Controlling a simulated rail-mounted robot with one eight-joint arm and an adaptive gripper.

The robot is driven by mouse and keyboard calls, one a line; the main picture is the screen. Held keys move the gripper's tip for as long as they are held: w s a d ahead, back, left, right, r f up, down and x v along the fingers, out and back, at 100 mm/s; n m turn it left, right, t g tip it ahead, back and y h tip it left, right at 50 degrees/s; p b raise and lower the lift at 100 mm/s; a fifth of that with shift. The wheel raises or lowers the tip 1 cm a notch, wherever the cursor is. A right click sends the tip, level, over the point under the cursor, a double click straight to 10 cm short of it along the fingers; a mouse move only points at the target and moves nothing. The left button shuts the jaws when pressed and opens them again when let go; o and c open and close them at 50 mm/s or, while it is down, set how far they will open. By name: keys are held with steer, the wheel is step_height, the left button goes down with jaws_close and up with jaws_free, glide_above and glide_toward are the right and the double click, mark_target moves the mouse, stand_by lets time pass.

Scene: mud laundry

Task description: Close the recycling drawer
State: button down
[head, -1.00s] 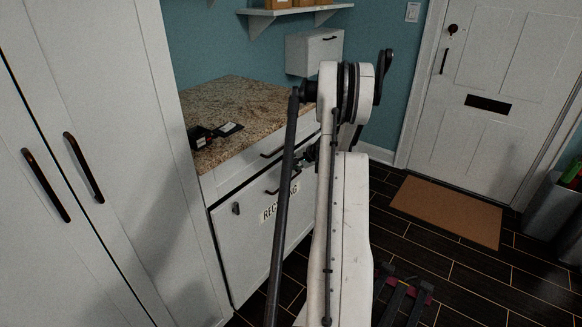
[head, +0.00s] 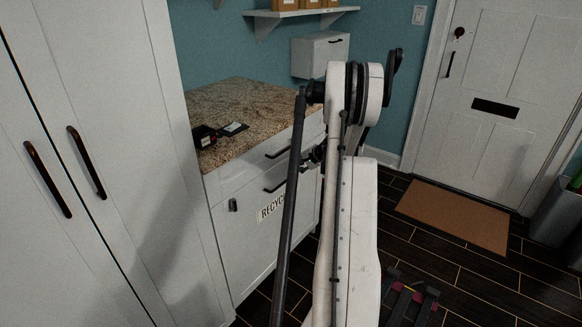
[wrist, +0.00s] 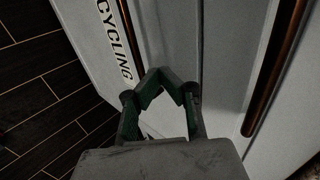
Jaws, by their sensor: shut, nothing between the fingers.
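The recycling drawer (head: 245,258) is the tall white front with the "RECYCLING" label, below the granite counter at centre left in the head view. It looks flush or nearly flush with the cabinet; my arm hides its right part. The drawer front also shows in the wrist view (wrist: 85,45). My gripper (head: 309,158) is partly hidden behind my arm in the head view. In the wrist view its fingers (wrist: 166,78) are shut and empty, with their tips at or very close to the white front beside the label. I cannot tell whether they touch.
A brown bar handle (wrist: 272,65) crosses the right of the wrist view. The granite counter (head: 245,105) holds small black items (head: 204,136). A tall white cabinet (head: 120,100) stands at left. Dark floor and a brown doormat (head: 453,215) lie at right.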

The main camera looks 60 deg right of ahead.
steer(key=d+p+v, duration=0.1)
steer(key=v, duration=0.9)
steer(key=shift+a+p, duration=0.4)
steer(key=shift+a, duration=0.1)
